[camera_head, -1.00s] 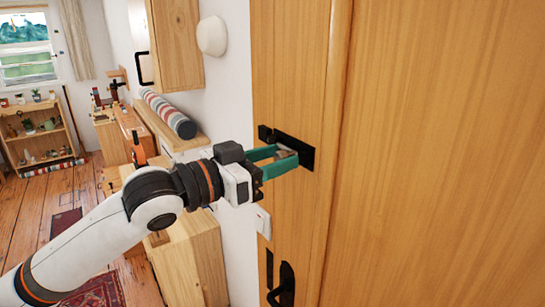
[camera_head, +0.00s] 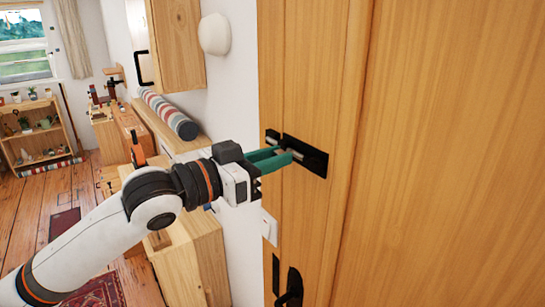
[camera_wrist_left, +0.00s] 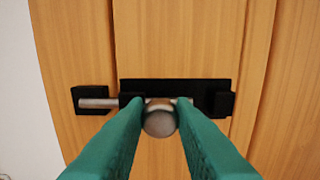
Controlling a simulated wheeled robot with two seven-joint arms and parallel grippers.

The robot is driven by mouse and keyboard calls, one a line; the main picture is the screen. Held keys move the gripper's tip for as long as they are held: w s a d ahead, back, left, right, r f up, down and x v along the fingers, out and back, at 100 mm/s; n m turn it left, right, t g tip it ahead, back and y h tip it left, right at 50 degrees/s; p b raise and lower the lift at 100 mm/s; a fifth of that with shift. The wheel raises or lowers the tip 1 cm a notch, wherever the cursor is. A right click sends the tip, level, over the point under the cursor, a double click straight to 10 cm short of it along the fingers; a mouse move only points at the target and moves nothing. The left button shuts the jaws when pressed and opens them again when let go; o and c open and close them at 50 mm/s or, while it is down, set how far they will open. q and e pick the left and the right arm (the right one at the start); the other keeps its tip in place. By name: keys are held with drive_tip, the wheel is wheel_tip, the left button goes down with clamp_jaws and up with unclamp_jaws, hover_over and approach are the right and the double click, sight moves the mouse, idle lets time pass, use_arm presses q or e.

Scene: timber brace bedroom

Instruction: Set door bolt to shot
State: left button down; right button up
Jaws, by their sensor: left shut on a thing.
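The door bolt's black backplate (camera_head: 313,160) is fixed across the wooden door in the head view. It also shows in the left wrist view (camera_wrist_left: 178,86). A black keeper (camera_wrist_left: 88,92) sits just left of it in the left wrist view. The metal rod (camera_wrist_left: 98,103) bridges the gap from the plate to the keeper, and its left end lies within the keeper. My left gripper (camera_head: 288,155), with green fingers, is shut on the bolt's round knob (camera_wrist_left: 160,121), near the plate's left part. The fingers hide some of the rod. My right gripper is out of view.
A black door handle (camera_head: 291,286) is below the bolt. A white switch plate (camera_head: 269,227) is on the wall beside the door. A wooden cabinet (camera_head: 199,262) stands below my left arm. A striped roll (camera_head: 170,115) lies on furniture behind.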

use_arm(q)
drive_tip(key=c, duration=1.3)
unclamp_jaws()
drive_tip(key=shift+s+r, duration=0.1)
drive_tip(key=shift+r, duration=0.1)
drive_tip(key=shift+o, duration=0.3)
drive_tip(key=shift+w+a+f, duration=0.15)
drive_tip(key=shift+w+a, duration=0.05)
drive_tip(key=shift+a, duration=0.05)
drive_tip(key=b+v, duration=0.5)
drive_tip(key=v, duration=0.7)
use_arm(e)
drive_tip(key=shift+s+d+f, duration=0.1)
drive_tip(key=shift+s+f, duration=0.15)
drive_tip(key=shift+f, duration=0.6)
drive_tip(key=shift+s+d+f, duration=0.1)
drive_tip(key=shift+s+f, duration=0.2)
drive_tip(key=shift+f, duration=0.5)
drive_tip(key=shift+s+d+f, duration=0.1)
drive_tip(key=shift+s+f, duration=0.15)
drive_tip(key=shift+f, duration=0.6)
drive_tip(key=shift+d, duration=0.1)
